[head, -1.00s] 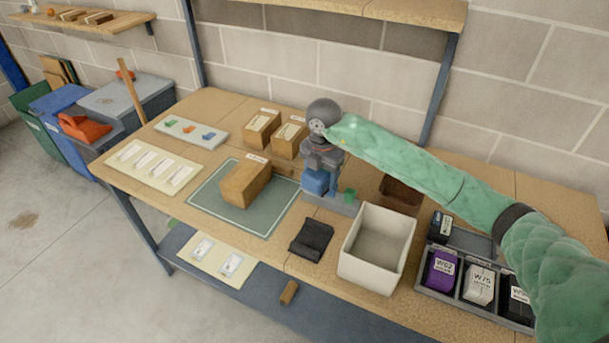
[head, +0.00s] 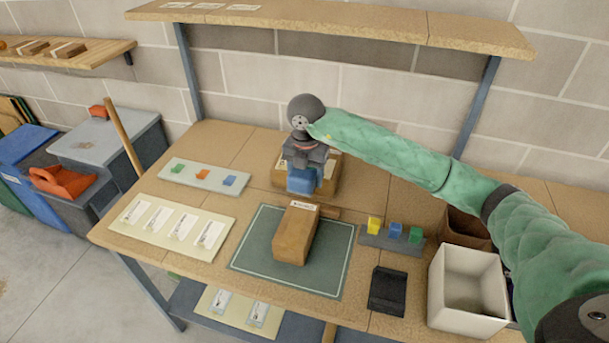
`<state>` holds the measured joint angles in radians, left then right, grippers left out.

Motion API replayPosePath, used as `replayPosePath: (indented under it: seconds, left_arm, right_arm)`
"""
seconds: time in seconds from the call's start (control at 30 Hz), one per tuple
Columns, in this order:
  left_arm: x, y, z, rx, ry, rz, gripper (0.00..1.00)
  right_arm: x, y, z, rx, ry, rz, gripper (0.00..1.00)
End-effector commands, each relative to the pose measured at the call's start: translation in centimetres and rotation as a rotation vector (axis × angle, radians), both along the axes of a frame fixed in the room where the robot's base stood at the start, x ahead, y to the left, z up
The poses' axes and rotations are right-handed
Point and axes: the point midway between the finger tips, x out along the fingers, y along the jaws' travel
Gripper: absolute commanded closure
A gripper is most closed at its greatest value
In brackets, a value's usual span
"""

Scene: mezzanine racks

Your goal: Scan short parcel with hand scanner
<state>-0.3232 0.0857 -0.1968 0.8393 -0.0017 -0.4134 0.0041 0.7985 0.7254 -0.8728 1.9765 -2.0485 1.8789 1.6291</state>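A brown parcel (head: 293,238) with a white label on its top far end lies on the green mat (head: 254,254). More brown boxes (head: 333,180) with labels stand behind it, mostly hidden by my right gripper; I cannot tell which parcel is the short one. My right gripper (head: 304,186) hangs above the bench beyond the mat, in front of those boxes. A bright blue part shows at its fingers; I cannot tell if it is a held scanner or the fingers themselves. A black cradle-like item (head: 388,291) lies right of the mat, with no separate scanner clear on it. My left gripper is out of view.
A grey strip with yellow, blue and green blocks (head: 391,241) lies right of the mat. A white bin (head: 468,288) stands at the right. A label sheet (head: 172,227) and a white tray with coloured pieces (head: 203,177) lie left. A shelf (head: 345,20) overhangs behind.

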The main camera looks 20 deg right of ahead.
Motion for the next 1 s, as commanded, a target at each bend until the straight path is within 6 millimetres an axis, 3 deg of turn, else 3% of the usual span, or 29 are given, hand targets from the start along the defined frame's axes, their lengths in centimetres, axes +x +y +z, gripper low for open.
replayPosePath:
  seconds: [0.37, 1.0]
  left_arm:
    - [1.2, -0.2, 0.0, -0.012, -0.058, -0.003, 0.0]
    - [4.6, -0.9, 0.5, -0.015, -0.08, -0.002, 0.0]
  right_arm:
    - [0.0, 0.3, -0.4, 0.0, 0.0, 0.06, 0.69]
    - [0.0, 0.3, -5.9, 0.0, 0.0, 0.06, 0.69]
